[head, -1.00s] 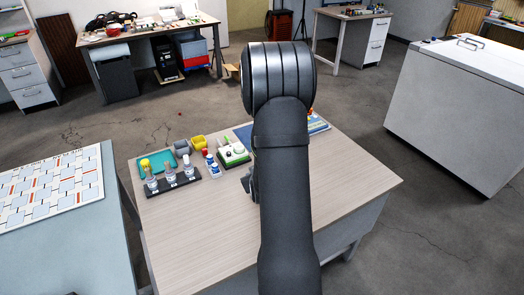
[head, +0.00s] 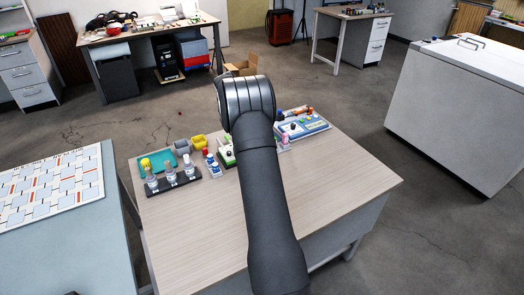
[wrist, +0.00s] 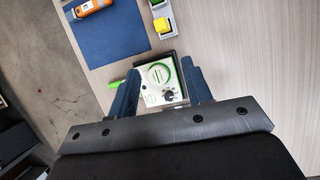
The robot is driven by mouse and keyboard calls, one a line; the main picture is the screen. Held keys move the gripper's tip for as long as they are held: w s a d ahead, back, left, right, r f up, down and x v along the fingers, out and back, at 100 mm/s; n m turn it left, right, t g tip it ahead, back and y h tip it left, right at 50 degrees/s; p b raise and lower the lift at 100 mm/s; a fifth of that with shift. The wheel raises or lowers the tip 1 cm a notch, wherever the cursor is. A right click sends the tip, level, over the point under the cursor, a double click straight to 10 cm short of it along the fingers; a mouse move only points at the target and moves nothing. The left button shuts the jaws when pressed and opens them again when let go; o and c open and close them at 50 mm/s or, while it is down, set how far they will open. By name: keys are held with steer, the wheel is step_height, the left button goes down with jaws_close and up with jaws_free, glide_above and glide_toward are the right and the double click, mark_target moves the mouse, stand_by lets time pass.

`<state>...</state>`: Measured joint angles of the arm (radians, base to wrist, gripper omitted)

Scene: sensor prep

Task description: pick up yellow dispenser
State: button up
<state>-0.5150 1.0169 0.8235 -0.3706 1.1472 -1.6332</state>
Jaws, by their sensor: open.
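A small yellow thing (wrist: 160,25) sits in a grey holder (wrist: 168,35) at the top of the wrist view. In the head view another yellow piece (head: 145,163) is at the teal tray (head: 180,153), and a yellow cup (head: 199,142) is beside it. I cannot tell which is the dispenser. My gripper (wrist: 160,90) is open, its two blue-grey fingers to either side of a white device with a green ring (wrist: 158,75). Whether they touch it is unclear. In the head view my arm hides the gripper.
A black rack (head: 185,185) of clear bottles stands front left, near a blue-and-white bottle (head: 213,170). A blue-and-white panel (head: 303,126) lies at the back right. An orange bottle (wrist: 92,7) lies on a blue mat (wrist: 105,38). The table's front (head: 225,235) is bare.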

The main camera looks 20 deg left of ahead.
steer(key=shift+n+h, duration=0.4)
steer(key=shift+n, duration=0.1)
steer(key=shift+d+x, duration=0.2)
steer(key=shift+x, duration=7.65)
steer(key=shift+w+r, duration=0.15)
jaws_close()
